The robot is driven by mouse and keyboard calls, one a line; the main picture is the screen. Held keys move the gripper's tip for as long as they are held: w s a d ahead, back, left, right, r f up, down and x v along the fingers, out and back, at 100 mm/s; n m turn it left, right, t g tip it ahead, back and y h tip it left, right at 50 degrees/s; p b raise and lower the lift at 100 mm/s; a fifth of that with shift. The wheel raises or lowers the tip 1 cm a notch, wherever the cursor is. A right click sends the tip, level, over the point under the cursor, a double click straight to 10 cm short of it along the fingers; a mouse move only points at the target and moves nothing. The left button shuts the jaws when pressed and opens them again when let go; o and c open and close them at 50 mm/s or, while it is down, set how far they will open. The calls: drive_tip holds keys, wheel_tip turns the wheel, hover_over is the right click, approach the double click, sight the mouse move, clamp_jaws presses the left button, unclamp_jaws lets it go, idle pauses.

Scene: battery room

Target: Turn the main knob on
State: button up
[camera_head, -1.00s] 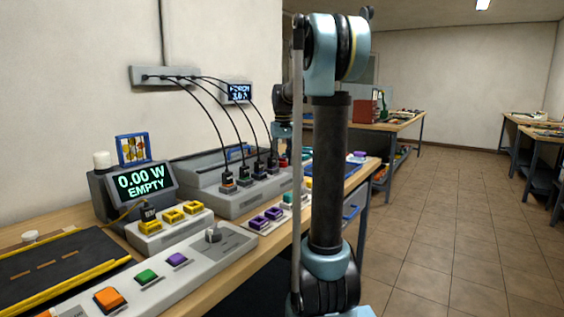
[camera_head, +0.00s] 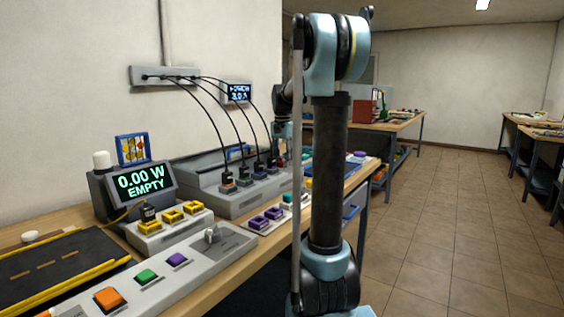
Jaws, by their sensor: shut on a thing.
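My gripper (camera_head: 282,145) hangs in the back middle, at the far right end of the long grey unit (camera_head: 235,203) with the plugs. It is partly hidden behind my own arm, and its fingers are small in the picture. It is shut on a small part there, which appears to be the main knob; the knob itself is mostly hidden, so which way it points cannot be told. The bench display (camera_head: 145,183) reads "0.00 W EMPTY".
Black cables run from the wall strip (camera_head: 165,76) down to the grey unit, close to my gripper. A front panel (camera_head: 235,240) has a pale lever and orange, green and purple buttons. Yellow blocks (camera_head: 172,215) stand behind it. The tiled floor (camera_head: 450,230) at right is clear.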

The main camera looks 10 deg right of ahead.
sight(282, 158)
drive_tip(key=shift+w+m, duration=0.1)
drive_tip(key=shift+m, duration=0.6)
drive_tip(key=o, duration=1.1)
wheel_tip(282, 158, up, 12)
drive_tip(key=shift+f, duration=0.1)
